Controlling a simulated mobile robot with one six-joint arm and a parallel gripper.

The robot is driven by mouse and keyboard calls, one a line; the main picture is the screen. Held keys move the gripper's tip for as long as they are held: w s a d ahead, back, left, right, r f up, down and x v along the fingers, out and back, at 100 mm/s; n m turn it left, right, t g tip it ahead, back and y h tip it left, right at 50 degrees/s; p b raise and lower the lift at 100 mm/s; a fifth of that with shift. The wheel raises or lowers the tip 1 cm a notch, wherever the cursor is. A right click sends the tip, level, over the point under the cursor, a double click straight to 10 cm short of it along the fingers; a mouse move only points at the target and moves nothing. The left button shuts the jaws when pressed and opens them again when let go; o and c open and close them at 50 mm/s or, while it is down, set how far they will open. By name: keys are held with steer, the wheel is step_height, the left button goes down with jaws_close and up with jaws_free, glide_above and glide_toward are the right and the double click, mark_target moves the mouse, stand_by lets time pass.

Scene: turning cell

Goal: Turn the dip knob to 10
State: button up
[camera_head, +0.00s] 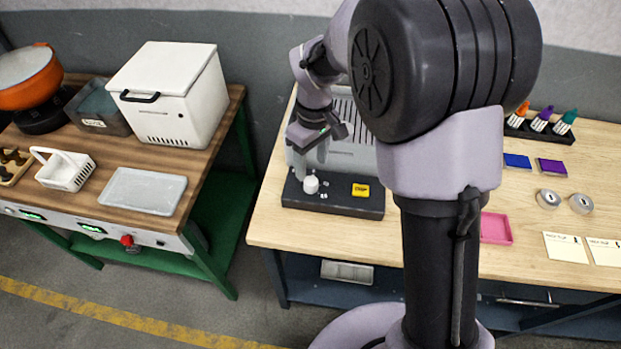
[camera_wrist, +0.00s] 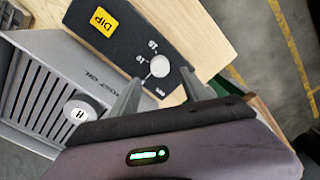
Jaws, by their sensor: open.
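I cannot make out which mark the knob points to. My gripper (camera_wrist: 161,75) is open, its two fingers on either side of the knob in the picture. In the head view my gripper (camera_head: 312,152) is above the knob, apart from it.
A pink tray (camera_head: 496,228) lies on the wooden table to the right. A second bench (camera_head: 110,225) stands left, across a floor gap.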

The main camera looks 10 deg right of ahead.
mark_target(311, 180)
step_height(311, 180, down, 6)
steer(key=shift+s+r+b, duration=0.1)
steer(key=shift+r+b, duration=0.15)
steer(key=shift+b, duration=0.4)
jaws_close()
steer(key=m, duration=0.5)
steer(key=shift+m, duration=0.3)
steer(key=m, duration=0.5)
steer(key=shift+m+t+b, duration=0.3)
steer(key=shift+m, duration=0.4)
